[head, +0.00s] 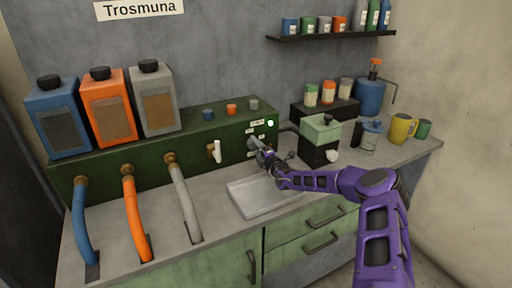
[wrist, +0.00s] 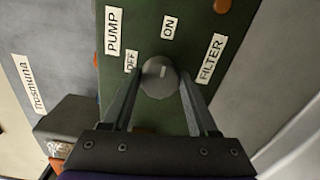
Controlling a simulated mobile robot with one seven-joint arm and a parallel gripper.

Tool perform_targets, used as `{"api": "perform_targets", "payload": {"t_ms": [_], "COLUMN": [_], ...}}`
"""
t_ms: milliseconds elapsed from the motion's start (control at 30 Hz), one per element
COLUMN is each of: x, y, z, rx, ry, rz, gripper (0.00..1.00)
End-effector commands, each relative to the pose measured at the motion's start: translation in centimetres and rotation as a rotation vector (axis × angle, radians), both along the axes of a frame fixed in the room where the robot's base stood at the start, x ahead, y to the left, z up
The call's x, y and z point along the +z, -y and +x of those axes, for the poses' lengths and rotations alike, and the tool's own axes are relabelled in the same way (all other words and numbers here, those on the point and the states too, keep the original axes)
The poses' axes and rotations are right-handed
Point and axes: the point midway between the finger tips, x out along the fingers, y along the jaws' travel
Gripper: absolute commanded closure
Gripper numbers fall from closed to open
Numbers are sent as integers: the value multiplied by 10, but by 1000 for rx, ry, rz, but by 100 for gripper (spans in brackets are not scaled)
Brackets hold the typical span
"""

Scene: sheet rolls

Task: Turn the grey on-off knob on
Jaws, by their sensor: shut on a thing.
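The grey on-off knob (wrist: 160,77) sits on the green panel (wrist: 145,25) in the wrist view, below the OFF label (wrist: 131,62) and the ON label (wrist: 169,27). A small light mark shows on its face; I cannot tell exactly which label it points to. My gripper (wrist: 158,85) has one finger on each side of the knob and is shut on it. In the head view my gripper (head: 257,146) reaches the right end of the green panel (head: 120,160), and its fingers mostly hide the knob.
A small lamp (head: 270,123) glows on the panel above my gripper. A white lever (head: 217,151) is to the left. A metal tray (head: 262,205) lies below my wrist, and a green-topped black box (head: 320,140) stands close on the right. Blue, orange and grey hoses are farther left.

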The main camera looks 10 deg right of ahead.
Motion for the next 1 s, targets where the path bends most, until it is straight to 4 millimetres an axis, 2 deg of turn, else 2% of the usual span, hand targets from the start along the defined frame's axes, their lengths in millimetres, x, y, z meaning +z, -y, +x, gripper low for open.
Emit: {"api": "perform_targets", "payload": {"t_ms": [133, 167, 300, 700, 867, 1000], "x": [-2, -2, -1, 0, 1, 1], "y": [-1, -1, -1, 1, 8, 17], "z": [-1, -1, 0, -5, -23, -49], "rx": [2, 2, 2, 1, 1, 0], "ry": [-4, -4, -3, -1, -1, -3], "rz": [2, 2, 1, 1, 0, 1], "gripper": [96, 37, 12, 10, 10, 10]}}
